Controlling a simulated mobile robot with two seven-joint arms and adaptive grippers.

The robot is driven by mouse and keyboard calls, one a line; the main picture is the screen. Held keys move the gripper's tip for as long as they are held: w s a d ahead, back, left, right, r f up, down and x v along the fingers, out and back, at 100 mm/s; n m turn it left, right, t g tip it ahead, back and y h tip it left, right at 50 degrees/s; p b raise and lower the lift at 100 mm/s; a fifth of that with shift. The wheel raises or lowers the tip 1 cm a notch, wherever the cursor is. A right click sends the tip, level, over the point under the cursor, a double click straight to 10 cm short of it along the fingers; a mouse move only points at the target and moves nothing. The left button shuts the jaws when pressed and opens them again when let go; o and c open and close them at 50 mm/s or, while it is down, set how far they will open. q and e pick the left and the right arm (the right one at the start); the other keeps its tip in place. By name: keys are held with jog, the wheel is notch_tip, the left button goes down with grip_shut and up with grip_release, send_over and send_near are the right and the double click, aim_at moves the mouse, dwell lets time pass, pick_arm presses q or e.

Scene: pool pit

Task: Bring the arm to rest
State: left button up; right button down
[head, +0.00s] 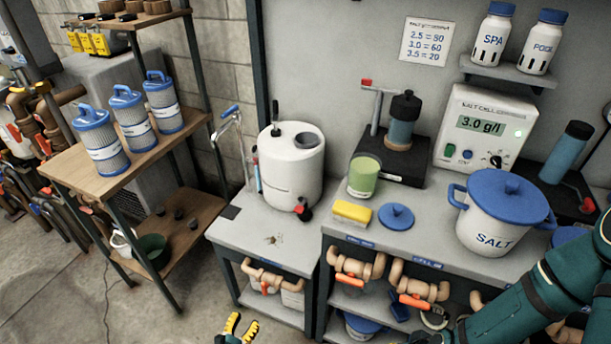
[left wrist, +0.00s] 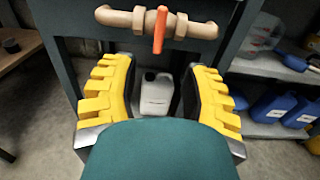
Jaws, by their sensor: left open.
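My left gripper (head: 238,328) shows at the bottom edge of the head view, in front of the lower bench; its arm is mostly cut off. In the left wrist view the same gripper (left wrist: 159,72) has its yellow padded fingers wide apart with nothing held between them. Beyond the fingers stands a white jug (left wrist: 157,94) on the lower shelf, apart from them. My other arm, dark teal (head: 545,285), reaches in from the right of the head view, in front of the bench; its gripper is not visible.
A beige pipe with an orange valve handle (left wrist: 160,30) crosses the bench front above the fingers. A wooden rack (head: 75,165) stands left. Floor between is mostly clear.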

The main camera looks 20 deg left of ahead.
pick_arm(q)
jog(key=w+d+r+m+g+h, duration=0.2)
jog(key=d+r+m+g+h, duration=0.15)
jog(key=d+m+h, duration=0.4)
jog(key=s+d+r+m+g+h, duration=0.2)
jog(key=s+d+r+m+g, duration=0.1)
jog(key=d+m+g, duration=0.35)
jog(key=s+d+r+m+g+h, duration=0.2)
jog(key=s+d+m+g, duration=0.25)
jog(key=d+g, duration=0.3)
notch_tip(320, 180, up, 14)
jog(key=d+m+t+y, duration=0.1)
jog(key=m+y, duration=0.8)
jog(key=m, duration=0.5)
jog(key=shift+d+m, duration=0.25)
jog(key=shift+m, duration=0.1)
jog(key=shift+w+f, duration=0.2)
